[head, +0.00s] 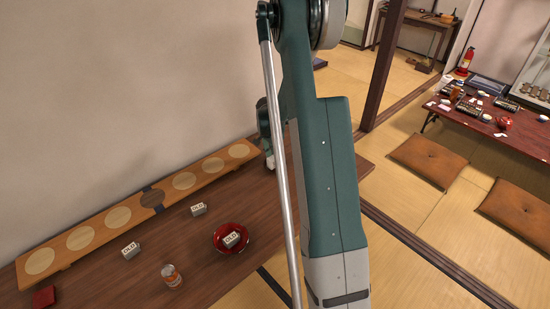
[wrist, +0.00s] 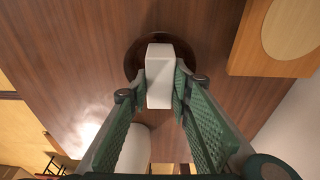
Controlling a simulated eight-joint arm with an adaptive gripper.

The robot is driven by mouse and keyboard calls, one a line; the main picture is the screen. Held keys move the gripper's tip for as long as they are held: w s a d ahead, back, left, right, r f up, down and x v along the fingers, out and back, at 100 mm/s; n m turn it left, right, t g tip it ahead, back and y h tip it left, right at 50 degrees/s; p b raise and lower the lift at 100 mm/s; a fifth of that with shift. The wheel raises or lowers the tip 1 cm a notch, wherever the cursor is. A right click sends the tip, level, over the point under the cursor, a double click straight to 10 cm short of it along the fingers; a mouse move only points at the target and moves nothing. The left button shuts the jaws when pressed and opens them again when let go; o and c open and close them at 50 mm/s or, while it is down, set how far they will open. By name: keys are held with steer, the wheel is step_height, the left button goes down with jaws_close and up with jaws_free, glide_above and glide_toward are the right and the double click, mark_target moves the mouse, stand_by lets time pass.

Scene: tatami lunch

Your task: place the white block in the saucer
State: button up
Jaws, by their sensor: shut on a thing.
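In the wrist view my gripper (wrist: 162,88) is shut on a white block (wrist: 159,60), one finger against each side. Behind the block is a dark round saucer (wrist: 133,62), partly covered by it; I cannot tell whether they touch. In the head view my arm hides most of the gripper; a small pale piece (head: 270,162) shows at the arm's left edge, perhaps the block. A red saucer (head: 217,246) in the head view holds a small labelled block (head: 232,239). I cannot tell whether it is the same saucer as the dark one.
On the dark table stand two more labelled blocks (head: 131,251) (head: 199,209), a jar (head: 171,275) and a red box (head: 43,297). A long board with pale discs (head: 118,218) lies along the wall. A white rounded object (wrist: 132,148) is beside my fingers in the wrist view.

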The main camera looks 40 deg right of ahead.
mark_target(272, 158)
steer(key=shift+f, duration=0.25)
steer(key=o, duration=0.9)
steer(key=shift+r, duration=0.2)
steer(key=r, duration=0.4)
steer(key=a+r+p, duration=0.1)
steer(key=r, duration=0.7)
steer(key=shift+a+r, duration=0.1)
steer(key=shift+a, duration=0.25)
steer(key=shift+a, duration=0.1)
